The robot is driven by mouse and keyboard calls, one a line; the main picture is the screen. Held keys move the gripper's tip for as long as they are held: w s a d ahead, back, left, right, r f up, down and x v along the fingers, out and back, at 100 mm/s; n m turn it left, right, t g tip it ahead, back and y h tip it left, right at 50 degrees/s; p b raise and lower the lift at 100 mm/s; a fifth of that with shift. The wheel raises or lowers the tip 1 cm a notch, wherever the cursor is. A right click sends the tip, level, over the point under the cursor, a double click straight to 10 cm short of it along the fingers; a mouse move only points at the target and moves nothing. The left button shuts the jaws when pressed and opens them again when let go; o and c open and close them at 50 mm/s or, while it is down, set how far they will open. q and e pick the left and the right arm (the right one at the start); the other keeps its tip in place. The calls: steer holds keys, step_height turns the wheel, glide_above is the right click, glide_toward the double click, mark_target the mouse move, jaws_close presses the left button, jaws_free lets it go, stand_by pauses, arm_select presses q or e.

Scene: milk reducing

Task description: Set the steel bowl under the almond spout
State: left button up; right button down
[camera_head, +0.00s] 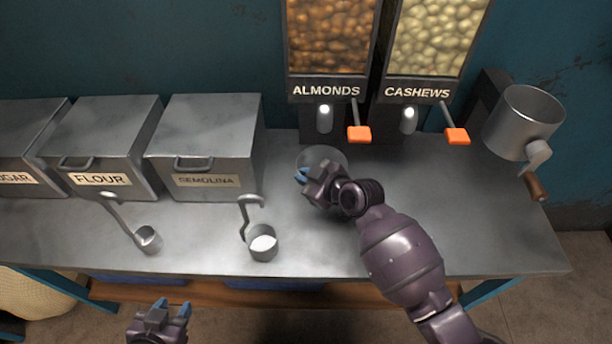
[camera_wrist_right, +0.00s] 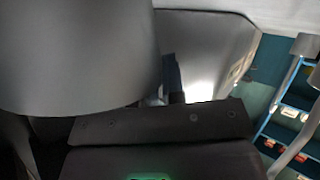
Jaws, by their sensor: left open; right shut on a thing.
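The steel bowl (camera_head: 325,154) is under the almond spout (camera_head: 324,118), at the back of the steel counter. My right gripper (camera_head: 302,176) is shut on the bowl at its front left side and hides part of it. Whether the bowl touches the counter is hard to tell. In the right wrist view a large grey curved wall, apparently the bowl (camera_wrist_right: 75,55), fills the upper left beside a dark finger. My left gripper (camera_head: 172,307) is open and empty, low in front of the counter. The almond dispenser (camera_head: 327,40) has an orange-tipped lever (camera_head: 359,134) right of its spout.
The cashew dispenser (camera_head: 432,45) stands to the right, then a metal cylinder with a crank (camera_head: 525,120). Semolina (camera_head: 205,150) and flour (camera_head: 103,150) bins stand left. Two scoops (camera_head: 263,243) (camera_head: 148,240) lie near the front edge. The counter's right part is clear.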

steer(key=shift+r, duration=0.1)
steer(key=c, duration=1.2)
jaws_free()
steer(key=shift+d, duration=0.1)
steer(key=shift+p+v, duration=1.1)
steer(key=shift+v, duration=4.85)
